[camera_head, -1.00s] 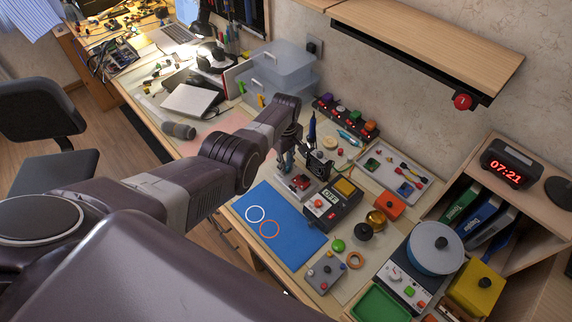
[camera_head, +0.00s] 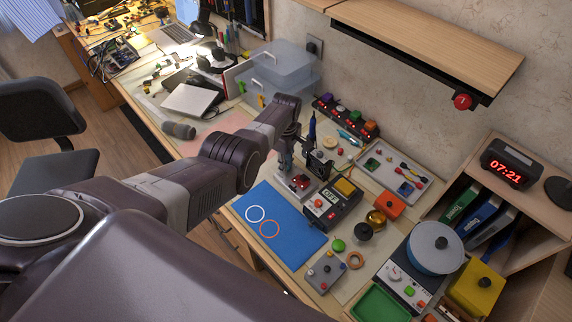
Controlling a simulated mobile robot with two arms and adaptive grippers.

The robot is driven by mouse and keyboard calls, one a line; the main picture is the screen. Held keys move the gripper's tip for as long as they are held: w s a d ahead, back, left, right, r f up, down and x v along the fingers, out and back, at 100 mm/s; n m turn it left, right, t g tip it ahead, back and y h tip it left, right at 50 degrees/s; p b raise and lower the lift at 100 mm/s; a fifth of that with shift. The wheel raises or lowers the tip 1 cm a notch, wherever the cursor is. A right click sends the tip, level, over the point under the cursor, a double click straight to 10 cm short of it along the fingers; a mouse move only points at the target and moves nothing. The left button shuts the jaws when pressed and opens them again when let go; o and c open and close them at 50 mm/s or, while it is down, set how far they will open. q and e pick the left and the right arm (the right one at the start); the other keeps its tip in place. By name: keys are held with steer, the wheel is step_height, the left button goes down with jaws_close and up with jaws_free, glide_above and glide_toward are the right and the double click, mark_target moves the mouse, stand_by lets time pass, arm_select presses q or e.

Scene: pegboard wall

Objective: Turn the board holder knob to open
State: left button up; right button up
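My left arm reaches in from the left, and my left gripper (camera_head: 289,158) points down over the workbench. It is close to a small grey holder with a red board or part (camera_head: 300,183), just beyond the blue mat. The gripper is small and dark here, so its finger opening is unclear. The holder's knob cannot be made out; the gripper may hide it. I cannot tell whether the fingers touch the holder. My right gripper is not in view.
A blue mat (camera_head: 283,238) lies in front of the holder. A dark device with a display (camera_head: 327,207) stands right of it. Clear bins (camera_head: 283,68) and a wall shelf (camera_head: 430,40) are farther back.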

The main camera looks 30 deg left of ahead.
arm_select(q)
steer(key=o, duration=0.4)
steer(key=shift+r, duration=0.1)
steer(key=shift+o, duration=0.2)
step_height(320, 180, up, 12)
stand_by(0.5)
stand_by(0.4)
